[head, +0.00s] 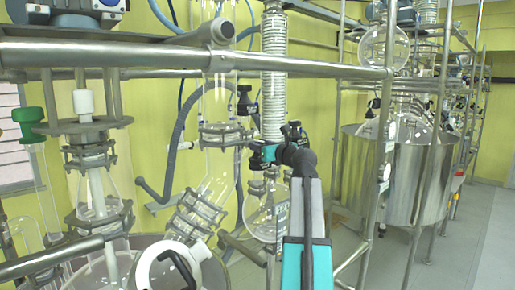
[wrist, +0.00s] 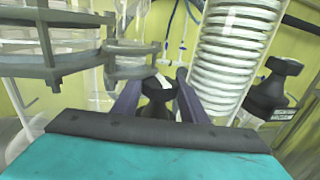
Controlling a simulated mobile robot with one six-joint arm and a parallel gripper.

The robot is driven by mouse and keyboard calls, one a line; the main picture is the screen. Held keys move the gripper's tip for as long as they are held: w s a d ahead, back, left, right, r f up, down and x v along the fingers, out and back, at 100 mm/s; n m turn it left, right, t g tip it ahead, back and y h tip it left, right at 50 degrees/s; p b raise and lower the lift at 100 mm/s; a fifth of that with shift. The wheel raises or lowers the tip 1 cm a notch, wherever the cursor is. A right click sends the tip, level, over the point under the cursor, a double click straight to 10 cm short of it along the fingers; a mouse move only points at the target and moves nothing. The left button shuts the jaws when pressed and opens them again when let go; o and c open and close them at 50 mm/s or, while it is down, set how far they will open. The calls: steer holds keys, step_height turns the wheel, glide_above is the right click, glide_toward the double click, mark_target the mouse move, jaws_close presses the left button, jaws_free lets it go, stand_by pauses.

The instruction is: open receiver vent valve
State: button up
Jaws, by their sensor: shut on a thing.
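A black valve knob (wrist: 158,92) sits between the two fingers of my gripper (wrist: 157,88) in the wrist view, and the fingers are shut on it. In the head view my gripper (head: 262,155) reaches the glassware below the ribbed condenser column, and the arm's end partly hides the held knob. A round receiver flask (head: 267,213) hangs just below. I cannot tell from the frames whether the valve is turned open or closed.
A second black valve (wrist: 273,88) stands right of the white ribbed column (wrist: 232,50). Clamp flanges (wrist: 60,40) are close on the left. A metal rail (head: 150,56) crosses above. A steel vessel (head: 400,185) stands to the right, with clear floor beyond.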

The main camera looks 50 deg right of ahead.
steer(key=shift+d+n+y+b, duration=0.1)
steer(key=shift+n+y+b, duration=0.3)
steer(key=shift+n+y, duration=0.9)
steer(key=shift+d+n+y+b, duration=0.1)
steer(key=shift+n+y+b, duration=0.45)
steer(key=shift+y, duration=1.25)
steer(key=shift+a+r+n+g+y+p, duration=0.1)
steer(key=shift+n+g+y+p, duration=0.45)
steer(key=shift+n+y, duration=1.45)
steer(key=shift+y, duration=0.7)
steer(key=shift+a, duration=0.1)
steer(key=o, duration=0.9)
steer(key=shift+c, duration=0.2)
steer(key=shift+a+m+h+p, duration=0.15)
steer(key=shift+m+h+p, duration=0.25)
steer(key=shift+p, duration=0.1)
